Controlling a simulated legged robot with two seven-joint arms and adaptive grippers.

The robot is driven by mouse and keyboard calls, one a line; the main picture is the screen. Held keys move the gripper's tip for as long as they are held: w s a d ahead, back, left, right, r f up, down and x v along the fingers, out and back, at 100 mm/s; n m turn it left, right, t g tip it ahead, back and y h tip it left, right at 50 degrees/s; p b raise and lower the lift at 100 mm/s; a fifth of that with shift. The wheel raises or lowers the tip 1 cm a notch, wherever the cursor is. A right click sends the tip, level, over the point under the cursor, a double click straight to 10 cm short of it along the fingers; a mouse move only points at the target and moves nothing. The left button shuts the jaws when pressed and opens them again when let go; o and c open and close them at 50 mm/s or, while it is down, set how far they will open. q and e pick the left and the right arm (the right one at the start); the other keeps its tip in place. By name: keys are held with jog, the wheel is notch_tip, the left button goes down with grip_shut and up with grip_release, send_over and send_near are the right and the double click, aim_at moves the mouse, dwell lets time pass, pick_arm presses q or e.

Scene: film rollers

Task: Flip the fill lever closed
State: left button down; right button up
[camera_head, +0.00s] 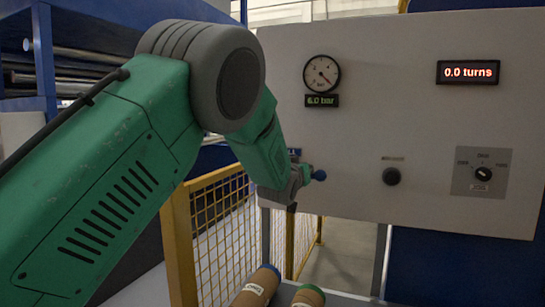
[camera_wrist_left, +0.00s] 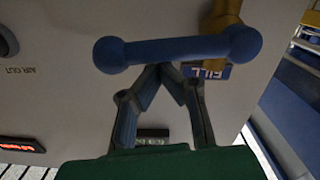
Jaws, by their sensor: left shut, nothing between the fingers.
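The fill lever is a blue bar with rounded ends (camera_wrist_left: 178,50) in the left wrist view. Its right end sits by a brass fitting (camera_wrist_left: 222,14), next to a blue FILL label (camera_wrist_left: 207,71). In the head view only its blue knob (camera_head: 320,175) shows clearly, beside the wrist of my left arm. My left gripper (camera_wrist_left: 168,68) is shut and empty. Its fingertips meet right at the lower edge of the bar in the wrist view; I cannot tell whether they touch it. In the head view my own arm largely hides the gripper and lever. My right gripper is not in view.
The light panel (camera_head: 420,120) carries a pressure gauge (camera_head: 322,74), a 6.0 bar readout (camera_head: 322,100), a 0.0 turns display (camera_head: 468,72), a black knob (camera_head: 391,176) and a rotary switch (camera_head: 483,174). A yellow mesh fence (camera_head: 222,220) and rollers (camera_head: 256,287) stand below.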

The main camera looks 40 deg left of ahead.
pick_arm(q)
jog(key=shift+d+f+b, duration=0.3)
jog(key=shift+d+f, duration=0.3)
jog(key=shift+d, duration=0.2)
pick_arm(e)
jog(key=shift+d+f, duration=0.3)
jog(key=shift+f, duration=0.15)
pick_arm(q)
jog(key=shift+a+f, duration=0.1)
jog(key=shift+a, duration=0.15)
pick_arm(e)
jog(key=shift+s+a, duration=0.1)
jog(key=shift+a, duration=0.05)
pick_arm(q)
jog(key=s+d+r, duration=0.2)
jog(key=s+r, duration=0.2)
jog(key=s, duration=0.6)
jog(key=shift+s+d+r+p, duration=0.2)
jog(key=shift+d+r+p, duration=0.1)
jog(key=shift+r+p, duration=0.15)
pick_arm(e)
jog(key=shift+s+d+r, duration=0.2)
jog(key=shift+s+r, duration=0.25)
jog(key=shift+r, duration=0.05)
